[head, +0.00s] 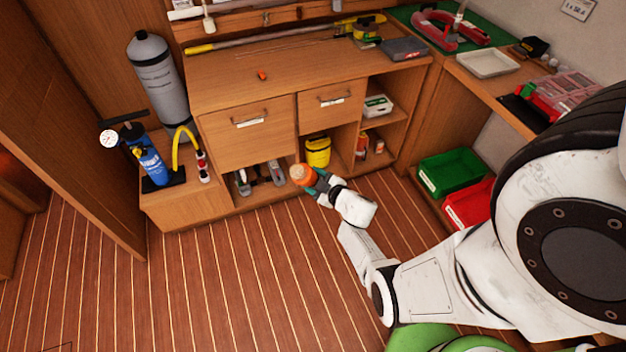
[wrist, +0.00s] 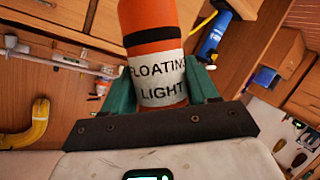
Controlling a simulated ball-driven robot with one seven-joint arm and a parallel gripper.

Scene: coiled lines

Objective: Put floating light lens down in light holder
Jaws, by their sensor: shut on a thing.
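The floating light (head: 302,175) is an orange cylinder held in front of the cabinet's lower openings. In the wrist view the floating light (wrist: 155,50) shows a black band and a white label reading "FLOATING LIGHT". Its far end is cut off by the top edge, so I cannot tell there which end is the lens. My gripper (head: 314,182) is shut on it, and its teal fingers (wrist: 163,88) press the light from both sides around the label. I cannot pick out the light holder with certainty in either view.
A wooden cabinet (head: 245,140) stands ahead, with a yellow tub (head: 317,151) in a lower opening. A grey cylinder (head: 158,75) and a blue pump (head: 150,160) stand at left. Green (head: 450,172) and red (head: 468,203) bins are at right. The striped floor (head: 230,290) is clear.

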